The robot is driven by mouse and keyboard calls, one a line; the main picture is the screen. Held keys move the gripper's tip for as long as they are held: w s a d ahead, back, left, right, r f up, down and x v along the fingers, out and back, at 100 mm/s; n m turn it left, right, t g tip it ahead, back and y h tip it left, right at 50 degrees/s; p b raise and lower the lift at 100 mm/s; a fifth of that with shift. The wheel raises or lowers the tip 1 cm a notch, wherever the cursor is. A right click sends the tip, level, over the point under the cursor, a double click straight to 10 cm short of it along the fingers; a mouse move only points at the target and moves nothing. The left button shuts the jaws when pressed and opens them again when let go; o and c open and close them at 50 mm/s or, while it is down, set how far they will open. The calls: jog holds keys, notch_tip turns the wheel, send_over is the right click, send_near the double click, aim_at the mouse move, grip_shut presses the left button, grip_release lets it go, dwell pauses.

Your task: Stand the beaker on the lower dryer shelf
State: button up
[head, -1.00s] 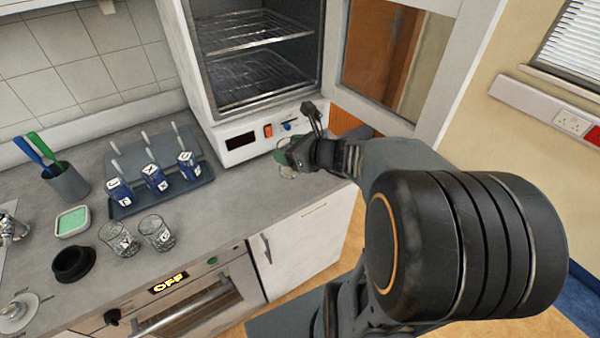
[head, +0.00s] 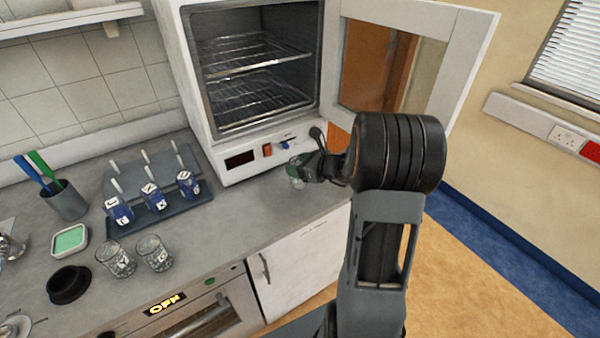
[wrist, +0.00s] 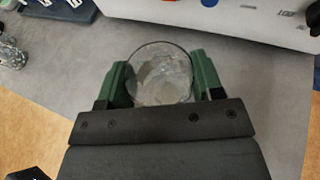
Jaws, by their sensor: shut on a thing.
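My gripper (wrist: 162,88) is shut on a clear glass beaker (wrist: 160,62), with a green finger on each side of it in the wrist view. In the head view the beaker (head: 295,172) is partly hidden by my gripper (head: 301,168), low over the counter in front of the dryer; I cannot tell whether it touches the counter. The dryer (head: 190,90) stands at the back with its door (head: 455,70) swung open to the right. Inside are two wire shelves; the lower shelf (head: 255,92) looks empty, and so does the upper shelf (head: 245,50).
Two more glass beakers (head: 116,260) stand at the counter's front left. A rack (head: 160,222) with blue labelled blocks stands left of the dryer. A pen cup (head: 66,200), a green-filled dish (head: 70,238) and a black ring (head: 68,284) are further left.

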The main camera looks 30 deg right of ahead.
jog(key=shift+w+d+f, duration=0.15)
jog(key=shift+w+f, duration=0.1)
jog(key=shift+f, duration=0.05)
jog(key=shift+w+d+f, duration=0.1)
jog(key=shift+w+f, duration=0.05)
jog(key=shift+f, duration=1.65)
jog(key=shift+f, duration=0.15)
jog(key=o, duration=0.5)
jog(key=shift+f+b, duration=0.1)
jog(key=shift+b, duration=0.2)
jog(key=o, duration=0.4)
jog(key=shift+o, duration=0.2)
